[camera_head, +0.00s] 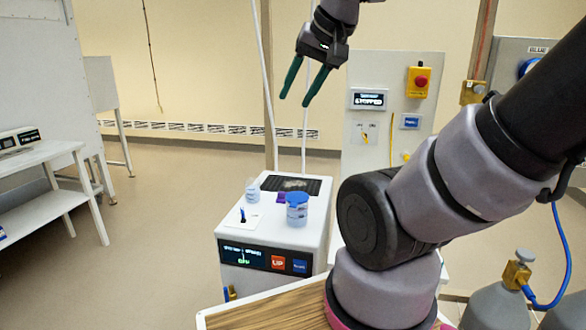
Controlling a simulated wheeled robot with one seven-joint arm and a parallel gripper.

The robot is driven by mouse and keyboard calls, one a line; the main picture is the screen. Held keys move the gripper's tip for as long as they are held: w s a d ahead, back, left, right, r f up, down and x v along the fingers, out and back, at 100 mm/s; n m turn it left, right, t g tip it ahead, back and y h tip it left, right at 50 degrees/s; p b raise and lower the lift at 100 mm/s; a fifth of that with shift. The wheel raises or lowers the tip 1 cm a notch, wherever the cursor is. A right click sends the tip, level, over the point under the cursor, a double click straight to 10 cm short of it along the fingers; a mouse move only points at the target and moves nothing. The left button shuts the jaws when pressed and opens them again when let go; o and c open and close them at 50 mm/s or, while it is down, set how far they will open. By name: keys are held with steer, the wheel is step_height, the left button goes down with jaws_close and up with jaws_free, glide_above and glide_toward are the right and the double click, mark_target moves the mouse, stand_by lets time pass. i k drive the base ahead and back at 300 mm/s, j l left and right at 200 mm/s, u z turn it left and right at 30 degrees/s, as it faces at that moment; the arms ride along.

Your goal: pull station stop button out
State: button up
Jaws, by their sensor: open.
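The stop button (421,80) is a red mushroom head on a yellow box, at the upper right of a pale wall panel (386,115). A small display (367,99) to its left reads "STOPPED". My gripper (306,101) hangs in the upper middle of the view with its two green fingers pointing down and spread apart. It is empty. In the picture it is to the left of the button and apart from it. Whether the button is pressed in or out is too small to tell.
A white bench unit (270,235) with a blue-lidded jar (297,209) and an orange and a blue button stands below my gripper. A blue button (410,121) is under the stop button. Gas cylinders (497,306) stand lower right. The floor at left is clear.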

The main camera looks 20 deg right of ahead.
mark_target(420, 82)
steer(key=z, duration=1.4)
steer(key=j+z, duration=0.4)
steer(key=j, duration=0.5)
steer(key=i, duration=0.05)
